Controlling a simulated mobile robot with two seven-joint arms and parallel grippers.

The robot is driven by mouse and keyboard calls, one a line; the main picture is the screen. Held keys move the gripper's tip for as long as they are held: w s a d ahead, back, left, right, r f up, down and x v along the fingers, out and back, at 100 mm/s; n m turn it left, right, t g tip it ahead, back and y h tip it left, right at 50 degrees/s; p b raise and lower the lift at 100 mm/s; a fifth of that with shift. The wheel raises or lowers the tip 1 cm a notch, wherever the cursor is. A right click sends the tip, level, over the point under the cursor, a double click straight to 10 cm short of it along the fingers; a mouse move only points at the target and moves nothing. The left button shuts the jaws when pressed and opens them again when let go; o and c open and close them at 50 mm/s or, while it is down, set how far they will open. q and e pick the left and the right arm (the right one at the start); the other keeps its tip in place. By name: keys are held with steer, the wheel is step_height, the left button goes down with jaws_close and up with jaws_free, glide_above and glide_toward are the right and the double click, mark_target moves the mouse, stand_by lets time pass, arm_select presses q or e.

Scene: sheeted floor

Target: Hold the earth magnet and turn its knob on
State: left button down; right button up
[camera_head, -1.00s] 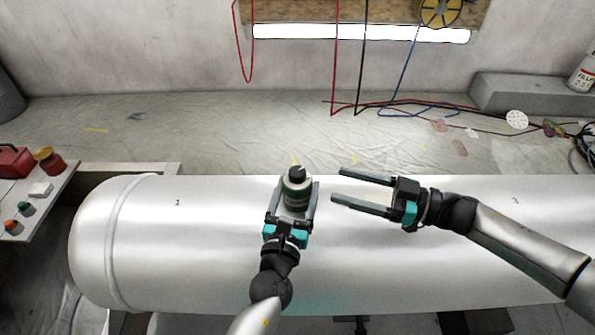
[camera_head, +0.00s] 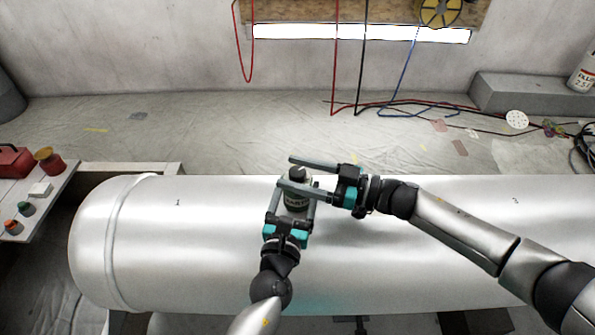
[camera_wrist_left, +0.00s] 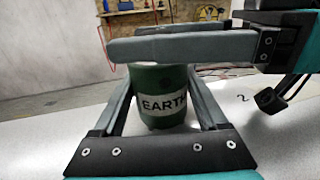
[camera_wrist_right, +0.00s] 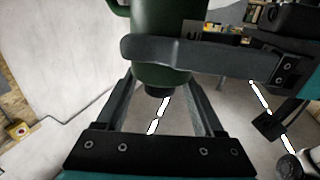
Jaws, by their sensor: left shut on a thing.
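The earth magnet (camera_head: 295,203) is a dark green cylinder with a white EARTH label and a black knob (camera_head: 297,172) on top. It stands upright on the white tank. My left gripper (camera_head: 299,190) is shut on its body from the near side; the label shows between its fingers in the left wrist view (camera_wrist_left: 162,106). My right gripper (camera_head: 286,171) is open, coming from the right, with its fingers on either side of the knob. In the right wrist view the knob (camera_wrist_right: 158,90) lies between the fingers with gaps on both sides. Contact is not visible.
The large white tank (camera_head: 430,240) lies across the front, marked 1 and 3. A side table (camera_head: 40,205) with red items and buttons stands at the left. Cables (camera_head: 410,108) lie on the sheeted floor behind. The tank top on either side of the grippers is clear.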

jaws_close()
stand_by(0.3)
steer(key=shift+s+m+t, duration=0.1)
steer(key=shift+m+t, duration=0.3)
steer(key=shift+t, duration=0.2)
steer(key=m+t+h, duration=0.4)
steer(key=t, duration=0.1)
steer(key=shift+a+t, duration=0.15)
steer(key=shift+t, duration=0.15)
steer(key=shift+r+m+t+h, duration=0.1)
steer(key=shift+m+t+h, duration=1)
steer(key=shift+m+h, duration=0.15)
steer(key=shift+h, duration=0.25)
steer(key=shift+o, duration=0.5)
jaws_free()
